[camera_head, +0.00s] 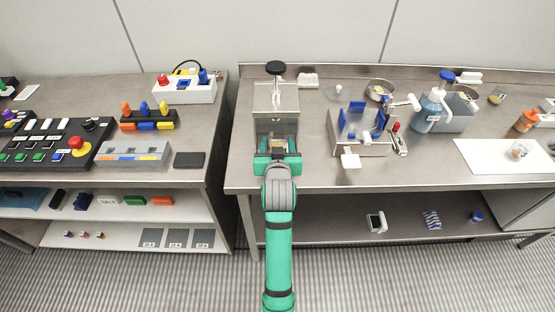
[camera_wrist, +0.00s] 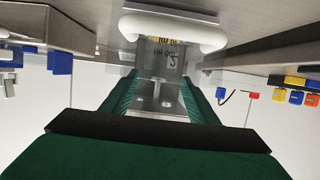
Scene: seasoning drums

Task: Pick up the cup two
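My gripper (camera_head: 278,163) is at the front opening of a grey metal box-shaped dispenser (camera_head: 277,97) with a black knob on top. In the wrist view my gripper (camera_wrist: 160,96) has its two green fingers spread apart. Beyond and between them is a greyish, see-through-looking piece (camera_wrist: 160,58) with upside-down marking that looks like a 2. It may be cup two, but its outline is unclear. A thick white rounded bar (camera_wrist: 172,27) crosses above it in that view. I cannot tell whether the fingers touch the piece. In the head view my gripper and arm partly hide the opening.
A separate table at left holds a button panel (camera_head: 55,142) and coloured blocks. Bare metal bench lies between dispenser and rack.

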